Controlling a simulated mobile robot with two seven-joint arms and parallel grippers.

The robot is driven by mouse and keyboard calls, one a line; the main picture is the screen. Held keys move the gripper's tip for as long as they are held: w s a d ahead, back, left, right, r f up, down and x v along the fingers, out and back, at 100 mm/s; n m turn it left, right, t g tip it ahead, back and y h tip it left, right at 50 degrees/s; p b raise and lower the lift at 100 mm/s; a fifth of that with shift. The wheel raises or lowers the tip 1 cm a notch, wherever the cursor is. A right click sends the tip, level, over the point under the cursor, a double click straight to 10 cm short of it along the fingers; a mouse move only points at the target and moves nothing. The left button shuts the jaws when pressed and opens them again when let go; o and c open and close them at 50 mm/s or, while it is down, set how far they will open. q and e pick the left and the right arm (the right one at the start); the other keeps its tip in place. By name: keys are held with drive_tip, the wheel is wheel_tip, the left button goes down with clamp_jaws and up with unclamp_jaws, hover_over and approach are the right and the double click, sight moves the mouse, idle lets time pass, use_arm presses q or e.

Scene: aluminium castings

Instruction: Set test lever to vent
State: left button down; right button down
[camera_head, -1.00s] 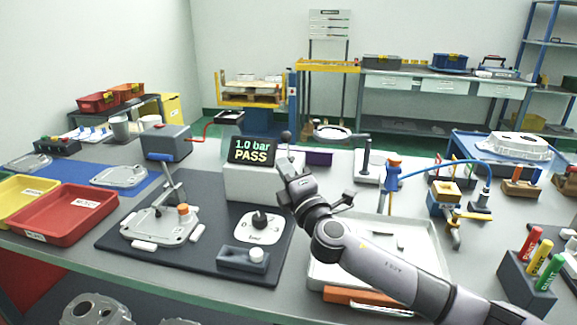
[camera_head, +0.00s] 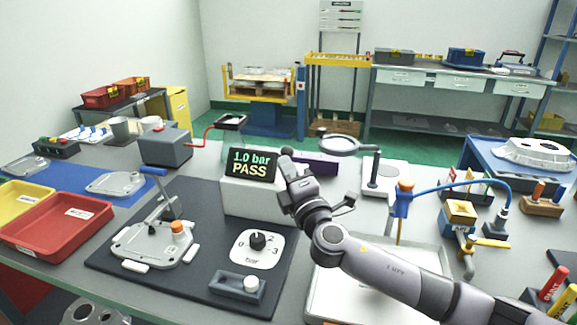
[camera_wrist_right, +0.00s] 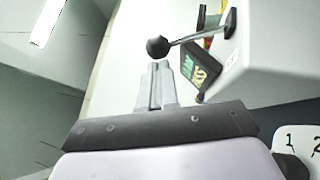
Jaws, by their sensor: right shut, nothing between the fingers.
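The test lever is a thin rod with a black ball knob (camera_wrist_right: 157,47) on its end, and it runs to the pale tester box (camera_wrist_right: 265,50) in the right wrist view. In the head view the tester box (camera_head: 240,198) carries a display (camera_head: 252,164) reading "1.0 bar PASS". My right gripper (camera_wrist_right: 158,65) is shut and empty, its fingertips close to the knob; I cannot tell if they touch. In the head view my right gripper (camera_head: 287,162) is at the box's right side and hides most of the lever. My left gripper is out of view.
A dark mat (camera_head: 195,270) before the box holds a clamped casting (camera_head: 150,243) and a numbered dial (camera_head: 257,242). A magnifier (camera_head: 340,145) stands behind my right arm, and a pale tray (camera_head: 435,262) lies beneath it. A red bin (camera_head: 60,222) is at left.

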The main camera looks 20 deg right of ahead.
drive_tip(key=shift+w+d, duration=0.1)
drive_tip(key=shift+w+r, duration=0.1)
drive_tip(key=shift+r, duration=0.05)
idle(0.5)
drive_tip(key=shift+w+d+r, duration=0.55)
drive_tip(key=shift+w+r, duration=0.2)
drive_tip(key=shift+r, duration=0.05)
drive_tip(key=w+d+r+b, duration=0.1)
drive_tip(key=w+d+r, duration=0.1)
drive_tip(key=w+d, duration=0.2)
drive_tip(key=shift+w+b, duration=0.35)
drive_tip(key=shift+w, duration=0.7)
drive_tip(key=shift+r, duration=0.1)
